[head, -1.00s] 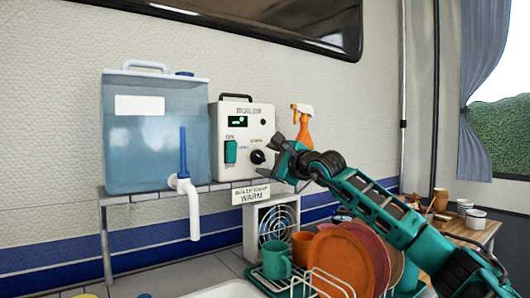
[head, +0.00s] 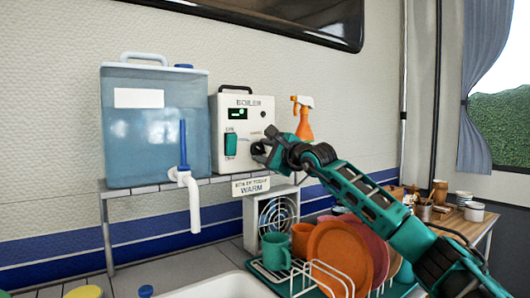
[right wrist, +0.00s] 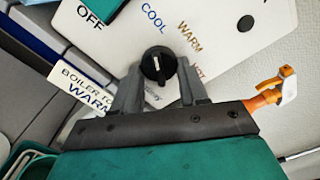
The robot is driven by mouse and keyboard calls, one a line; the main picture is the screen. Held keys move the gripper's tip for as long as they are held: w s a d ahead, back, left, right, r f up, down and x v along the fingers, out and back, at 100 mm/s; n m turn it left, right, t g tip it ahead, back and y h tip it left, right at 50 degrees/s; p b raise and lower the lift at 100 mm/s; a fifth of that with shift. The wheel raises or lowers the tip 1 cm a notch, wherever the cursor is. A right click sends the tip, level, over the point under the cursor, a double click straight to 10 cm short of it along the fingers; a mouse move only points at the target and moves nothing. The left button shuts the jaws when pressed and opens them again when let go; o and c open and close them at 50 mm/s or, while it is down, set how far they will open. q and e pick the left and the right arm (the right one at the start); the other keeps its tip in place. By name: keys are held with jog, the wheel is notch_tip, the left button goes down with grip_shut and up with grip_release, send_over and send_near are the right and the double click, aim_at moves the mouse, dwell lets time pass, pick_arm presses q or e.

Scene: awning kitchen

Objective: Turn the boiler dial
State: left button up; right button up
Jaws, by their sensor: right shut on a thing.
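The boiler (head: 230,112) is a white box with a black top handle, a small green display and a green switch (head: 230,145). Its round black dial (right wrist: 157,66) shows in the right wrist view between my fingers, with a white mark pointing roughly at COOL. WARM and HOT are printed to the right of COOL, and OFF is further left. My right gripper (head: 260,151) is shut on the dial from the front, one finger on each side (right wrist: 158,76), and hides the dial in the head view. My left gripper is not in view.
A sign (head: 251,186) reading "BOILER TODAY WARM" hangs below on the shelf edge (head: 141,190). A blue water tank (head: 150,140) with a white tap stands left, an orange spray bottle (head: 303,125) right. A dish rack (head: 290,287) with plates and mugs sits below my right arm.

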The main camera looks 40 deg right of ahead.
jog(key=shift+c, duration=1.3)
jog(key=shift+f+m+b, duration=0.15)
jog(key=shift+m+b, duration=0.45)
jog(key=shift+m, duration=0.4)
jog(key=shift+a+m+b, duration=0.1)
jog(key=shift+m+b, duration=0.4)
jog(key=shift+m, duration=0.7)
jog(key=m, duration=0.3)
jog(key=shift+m+b, duration=0.3)
jog(key=shift+m, duration=0.1)
jog(key=shift+a+m, duration=0.1)
jog(key=shift+m, duration=1.7)
